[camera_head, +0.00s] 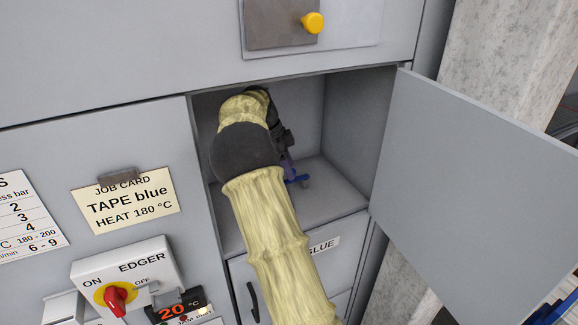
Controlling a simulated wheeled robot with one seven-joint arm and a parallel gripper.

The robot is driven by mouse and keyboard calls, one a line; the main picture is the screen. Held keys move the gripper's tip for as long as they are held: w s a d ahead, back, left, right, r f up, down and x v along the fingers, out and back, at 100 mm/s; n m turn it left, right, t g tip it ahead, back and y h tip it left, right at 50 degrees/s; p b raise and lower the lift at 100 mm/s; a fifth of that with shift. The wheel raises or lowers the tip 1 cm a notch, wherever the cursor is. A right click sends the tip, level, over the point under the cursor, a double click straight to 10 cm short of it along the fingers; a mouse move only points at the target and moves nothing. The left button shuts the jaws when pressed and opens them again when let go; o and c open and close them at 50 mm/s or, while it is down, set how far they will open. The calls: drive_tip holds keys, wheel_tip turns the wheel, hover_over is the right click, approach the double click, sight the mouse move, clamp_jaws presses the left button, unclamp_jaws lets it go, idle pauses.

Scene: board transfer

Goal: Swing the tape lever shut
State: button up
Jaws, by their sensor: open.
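My gripper (281,135) is inside the open compartment (345,115), reaching in from the front. My own arm hides much of it, and only its dark body shows clearly at the arm's end. It is open. A small blue part (297,179), with a purplish piece just above it, shows right below my gripper, near the compartment floor. It may be the tape lever, but most of it is hidden behind my arm. I cannot tell whether my gripper touches it or how far the lever is swung.
The compartment's grey door (470,190) stands open to the right. A job card (125,200) reading "TAPE blue, HEAT 180 °C" hangs left of the opening. Below it are the edger switch (118,297) and a red "20 °C" display (180,309). A glue drawer (325,255) lies under the compartment.

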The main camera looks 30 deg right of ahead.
drive_tip(key=b+v, duration=0.1)
drive_tip(key=v, duration=0.6)
drive_tip(key=shift+d+f, duration=0.1)
idle(0.5)
